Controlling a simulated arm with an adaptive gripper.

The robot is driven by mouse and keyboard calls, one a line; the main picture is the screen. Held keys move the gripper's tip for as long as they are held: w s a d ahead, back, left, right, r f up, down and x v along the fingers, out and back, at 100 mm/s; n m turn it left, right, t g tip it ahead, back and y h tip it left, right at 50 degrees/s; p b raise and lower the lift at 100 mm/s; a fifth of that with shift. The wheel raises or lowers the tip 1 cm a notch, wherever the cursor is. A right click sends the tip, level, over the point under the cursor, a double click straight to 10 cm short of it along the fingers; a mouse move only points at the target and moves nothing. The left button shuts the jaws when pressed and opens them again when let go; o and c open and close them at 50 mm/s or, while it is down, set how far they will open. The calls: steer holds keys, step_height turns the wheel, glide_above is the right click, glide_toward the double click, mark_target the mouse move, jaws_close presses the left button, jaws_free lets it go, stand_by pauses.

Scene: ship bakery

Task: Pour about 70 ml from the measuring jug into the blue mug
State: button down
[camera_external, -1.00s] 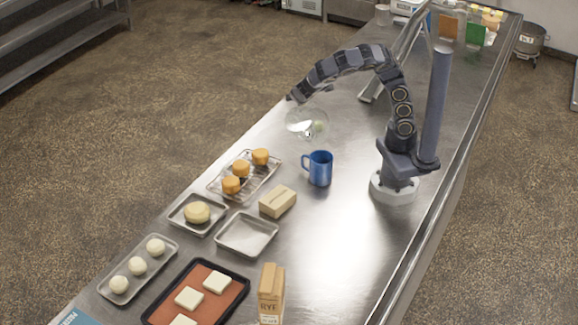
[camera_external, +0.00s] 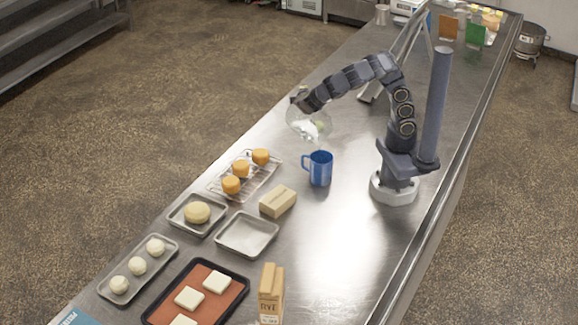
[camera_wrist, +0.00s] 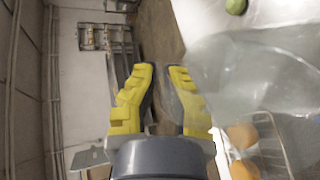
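The clear measuring jug (camera_external: 303,122) is in the air above the table, up and left of the blue mug (camera_external: 320,169). It looks tilted, with whitish contents toward its lower side. My gripper (camera_external: 299,98) is at the jug's upper left. In the wrist view my gripper's yellow fingers (camera_wrist: 160,98) are close together, with the see-through jug (camera_wrist: 258,72) beside the right finger; the grip on it is hard to make out. The blue mug stands upright, handle to the left; its inside is not clear. No stream between jug and mug is visible.
A wire rack (camera_external: 216,188) with orange-topped muffins, a wrapped block (camera_external: 278,201), an empty metal tray (camera_external: 246,247) and a dough tray (camera_external: 177,223) lie left of and below the mug. A small green thing (camera_wrist: 235,6) shows in the wrist view.

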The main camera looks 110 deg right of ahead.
steer(key=shift+a+r, duration=0.1)
steer(key=shift+a, duration=0.1)
steer(key=shift+s+a+r+h+b, duration=0.15)
steer(key=shift+a+r+h+b, duration=0.4)
steer(key=shift+a, duration=0.2)
stand_by(1.6)
steer(key=shift+f, duration=0.1)
steer(key=d+f+y, duration=0.1)
steer(key=d+f, duration=0.1)
steer(key=d, duration=0.1)
steer(key=d+f+y, duration=0.1)
steer(key=shift+d+f+y, duration=0.1)
steer(key=shift+d+y, duration=0.25)
steer(key=shift+d, duration=0.05)
steer(key=shift+d+f+n, duration=0.2)
steer(key=shift+f+n, duration=0.1)
steer(key=shift+w+d+f+y, duration=0.15)
steer(key=shift+d+y, duration=0.15)
steer(key=shift+y, duration=0.15)
steer(key=shift+w+d+f+y, duration=0.15)
steer(key=shift+d+y, duration=0.1)
steer(key=shift+y, duration=0.2)
steer(key=shift+s+d+f, duration=0.1)
stand_by(0.7)
